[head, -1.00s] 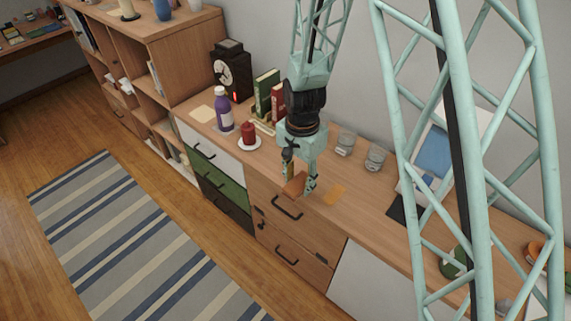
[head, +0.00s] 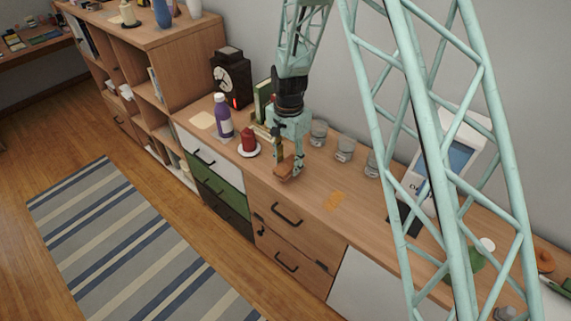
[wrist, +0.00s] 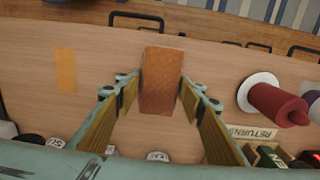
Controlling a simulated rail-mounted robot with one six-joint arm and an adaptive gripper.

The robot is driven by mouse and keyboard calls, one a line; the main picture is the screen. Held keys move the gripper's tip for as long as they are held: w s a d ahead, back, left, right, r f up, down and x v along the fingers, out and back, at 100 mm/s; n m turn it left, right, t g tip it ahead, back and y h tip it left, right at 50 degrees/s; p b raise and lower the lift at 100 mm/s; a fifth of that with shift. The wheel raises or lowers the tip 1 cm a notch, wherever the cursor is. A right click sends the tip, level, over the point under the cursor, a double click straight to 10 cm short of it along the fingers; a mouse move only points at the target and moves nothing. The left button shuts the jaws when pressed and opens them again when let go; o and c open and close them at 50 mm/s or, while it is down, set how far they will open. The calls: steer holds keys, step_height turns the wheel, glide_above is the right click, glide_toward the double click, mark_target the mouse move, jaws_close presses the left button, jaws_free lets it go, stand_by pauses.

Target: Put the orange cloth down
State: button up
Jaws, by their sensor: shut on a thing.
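The orange cloth (head: 284,169) is a small orange-brown folded block. It also shows in the wrist view (wrist: 161,82), between my fingertips. My gripper (head: 287,165) is shut on it, one finger on each side, low over the front part of the wooden sideboard top (head: 312,190). I cannot tell whether the cloth touches the wood. A flat orange patch (head: 334,201) lies on the top to the right of my gripper; it also shows at the left of the wrist view (wrist: 66,69).
A red candle (head: 249,140) on a white dish and a purple bottle (head: 223,117) stand to the left. Books (head: 263,100) and a dark clock (head: 231,77) stand behind. Several glasses (head: 345,149) stand behind and right. Bare wood surrounds the orange patch.

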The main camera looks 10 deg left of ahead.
mark_target(286, 157)
steer(key=shift+w+a+f, duration=0.1)
steer(key=shift+w+a, duration=0.15)
steer(key=shift+w, duration=0.4)
steer(key=shift+w+a, duration=0.2)
steer(key=shift+w, duration=0.4)
steer(key=shift+w+a, duration=0.1)
steer(key=shift+w, duration=0.1)
steer(key=shift+w+f, duration=0.2)
steer(key=shift+f, duration=1.6)
steer(key=shift+f+b, duration=0.15)
steer(key=shift+b, duration=0.15)
steer(key=o, duration=1)
steer(key=shift+c, duration=0.2)
